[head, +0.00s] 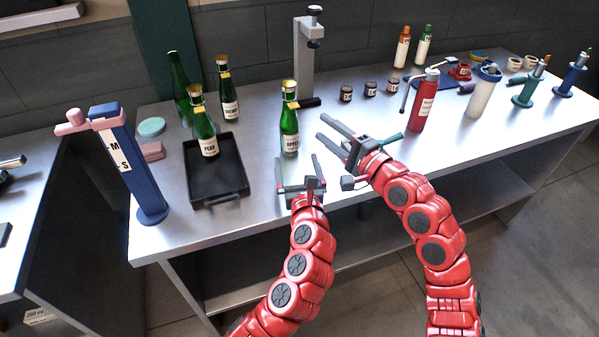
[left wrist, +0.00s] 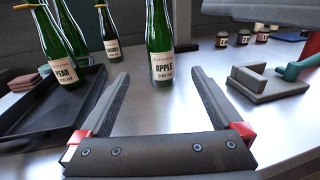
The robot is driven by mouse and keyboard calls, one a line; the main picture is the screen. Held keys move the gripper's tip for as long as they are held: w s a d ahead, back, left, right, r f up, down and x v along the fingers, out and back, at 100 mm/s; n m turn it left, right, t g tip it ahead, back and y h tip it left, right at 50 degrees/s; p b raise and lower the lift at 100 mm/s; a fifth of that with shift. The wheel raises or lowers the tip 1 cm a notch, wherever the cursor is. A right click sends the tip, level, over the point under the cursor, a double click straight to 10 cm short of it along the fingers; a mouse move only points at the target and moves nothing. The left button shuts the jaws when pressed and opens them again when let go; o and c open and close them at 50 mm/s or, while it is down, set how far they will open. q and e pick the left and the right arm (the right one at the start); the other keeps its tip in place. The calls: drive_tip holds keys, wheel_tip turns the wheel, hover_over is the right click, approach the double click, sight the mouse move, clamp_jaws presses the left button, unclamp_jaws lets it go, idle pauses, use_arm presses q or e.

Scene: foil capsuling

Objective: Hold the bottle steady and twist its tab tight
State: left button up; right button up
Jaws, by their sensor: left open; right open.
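A black tray (head: 222,199) lies left, with the PEAR bottle (head: 205,135) at its back. The CHERRY bottle (head: 228,95) and another green bottle (head: 180,75) stand behind. A grey stand (head: 303,65) rises behind the APPLE bottle. Small jars (head: 346,93) and a red canister (head: 423,105) are right.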

sight(291, 136)
use_arm(q)
drive_tip(key=w, duration=0.4)
drive_tip(key=w+a, duration=0.1)
drive_tip(key=w, duration=0.7)
drive_tip(key=shift+w+a, duration=0.25)
drive_tip(key=shift+w, duration=0.75)
clamp_jaws()
